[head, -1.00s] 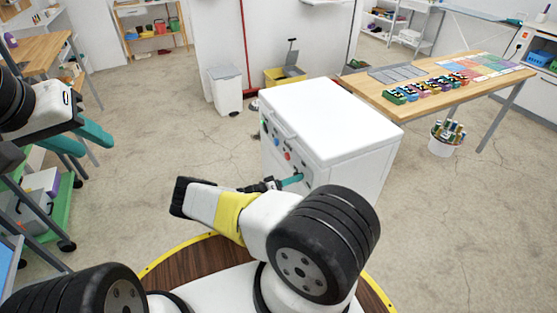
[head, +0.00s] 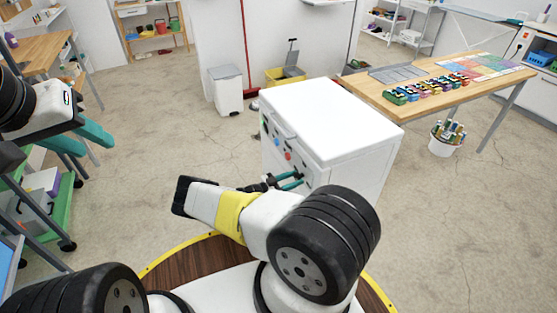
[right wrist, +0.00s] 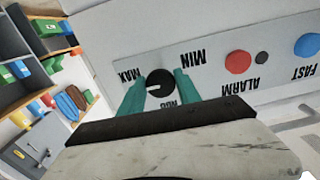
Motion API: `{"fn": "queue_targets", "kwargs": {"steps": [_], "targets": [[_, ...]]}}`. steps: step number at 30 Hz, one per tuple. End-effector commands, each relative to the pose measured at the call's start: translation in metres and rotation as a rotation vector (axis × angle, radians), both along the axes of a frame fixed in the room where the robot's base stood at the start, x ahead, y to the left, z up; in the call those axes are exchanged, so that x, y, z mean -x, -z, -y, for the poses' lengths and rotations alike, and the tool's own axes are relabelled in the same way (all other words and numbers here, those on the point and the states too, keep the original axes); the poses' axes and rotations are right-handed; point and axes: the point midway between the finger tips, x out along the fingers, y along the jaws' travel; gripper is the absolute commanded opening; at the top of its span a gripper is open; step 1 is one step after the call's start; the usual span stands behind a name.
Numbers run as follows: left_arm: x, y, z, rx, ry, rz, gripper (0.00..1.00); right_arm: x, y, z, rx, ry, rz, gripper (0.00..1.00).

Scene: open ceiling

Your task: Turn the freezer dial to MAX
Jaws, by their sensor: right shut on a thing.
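The freezer is a white chest (head: 330,120) with a control panel on its left-hand side in the head view. In the right wrist view its black round dial (right wrist: 160,82) sits among the labels MAX, MIN and MID, and the picture is turned. A thin pale mark on the dial lies on its lower left part, roughly between MAX and MID. My right gripper (head: 298,180) is at the panel, its teal fingers shut on the dial from both sides; they also show in the right wrist view (right wrist: 160,92). My left gripper (head: 98,147) is open and empty, away at the left.
A red button (right wrist: 238,62) marked ALARM and a blue button (right wrist: 307,45) marked FAST are on the same panel. A wooden table (head: 440,95) with colourful items stands at the right. A white bin (head: 225,92) stands behind on the open floor.

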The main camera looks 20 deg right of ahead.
Motion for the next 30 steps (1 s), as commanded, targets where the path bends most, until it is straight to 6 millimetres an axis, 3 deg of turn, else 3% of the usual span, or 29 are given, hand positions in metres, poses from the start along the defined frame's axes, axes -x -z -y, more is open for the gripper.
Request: {"fn": "queue_targets", "kwargs": {"steps": [12, 26, 27, 30], "targets": [[0.0, 0.0, 0.0, 0.0, 0.0, 0.0, 0.36, -0.0011, 0.001, -0.001, -0.015, -0.001, 0.144, 0.0], [0.0, 0.0, 0.0, 0.0, 0.0, 0.0, 0.36, -0.0013, 0.0009, -0.001, -0.016, -0.001, 0.154, 0.0], [0.0, 0.0, 0.0, 0.0, 0.0, 0.0, 0.36, -0.0012, 0.0009, -0.001, -0.016, -0.001, 0.154, 0.46], [0.0, 0.0, 0.0, 0.0, 0.0, 0.0, 0.36, -0.0011, 0.0007, -0.0008, -0.015, -0.001, 0.154, 0.6]]}}
